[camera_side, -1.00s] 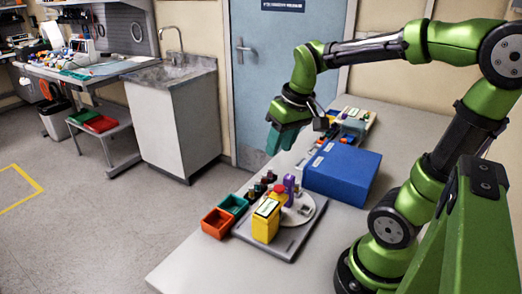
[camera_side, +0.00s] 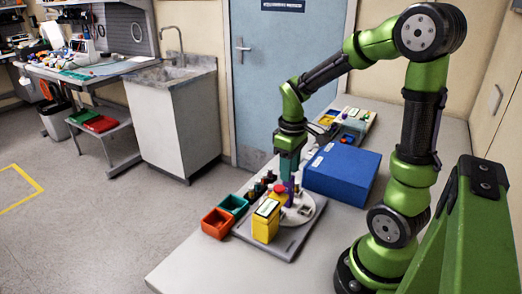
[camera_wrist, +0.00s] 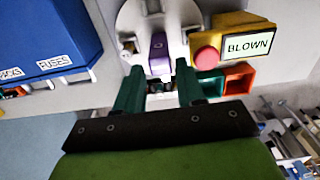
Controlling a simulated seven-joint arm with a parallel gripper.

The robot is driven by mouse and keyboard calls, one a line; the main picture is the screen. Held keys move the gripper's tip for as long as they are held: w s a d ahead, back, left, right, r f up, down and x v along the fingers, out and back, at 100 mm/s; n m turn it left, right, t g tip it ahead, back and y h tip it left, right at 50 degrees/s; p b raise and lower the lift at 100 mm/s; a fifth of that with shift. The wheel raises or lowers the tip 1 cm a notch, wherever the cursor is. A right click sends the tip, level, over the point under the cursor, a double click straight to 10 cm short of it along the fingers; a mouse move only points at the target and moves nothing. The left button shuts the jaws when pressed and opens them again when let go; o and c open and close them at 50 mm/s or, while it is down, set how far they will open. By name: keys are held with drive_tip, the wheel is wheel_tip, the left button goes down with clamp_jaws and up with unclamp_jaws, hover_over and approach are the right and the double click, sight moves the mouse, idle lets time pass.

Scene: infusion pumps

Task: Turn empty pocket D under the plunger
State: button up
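A white round turntable (camera_side: 312,213) sits on a grey base plate; it also shows in the wrist view (camera_wrist: 130,18). An upright purple piece (camera_side: 290,188) stands at its far side; its top shows in the wrist view (camera_wrist: 159,48). My gripper (camera_side: 288,175) points down just above the purple piece. In the wrist view its teal fingers (camera_wrist: 158,82) are apart, with the purple piece lined up between and beyond their tips; contact cannot be told. The pocket letters cannot be read, and the plunger cannot be clearly identified.
A yellow box (camera_side: 266,222) labelled BLOWN, and a red button (camera_wrist: 207,58), stand close to the purple piece. An orange bin (camera_side: 217,223) and a green bin (camera_side: 234,205) lie left. A blue FUSES box (camera_side: 342,172) stands right. Small dark pieces (camera_side: 261,186) stand behind.

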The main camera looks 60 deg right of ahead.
sight(289, 185)
wheel_tip(289, 185, down, 6)
drive_tip(key=shift+f, duration=0.15)
idle(0.3)
clamp_jaws()
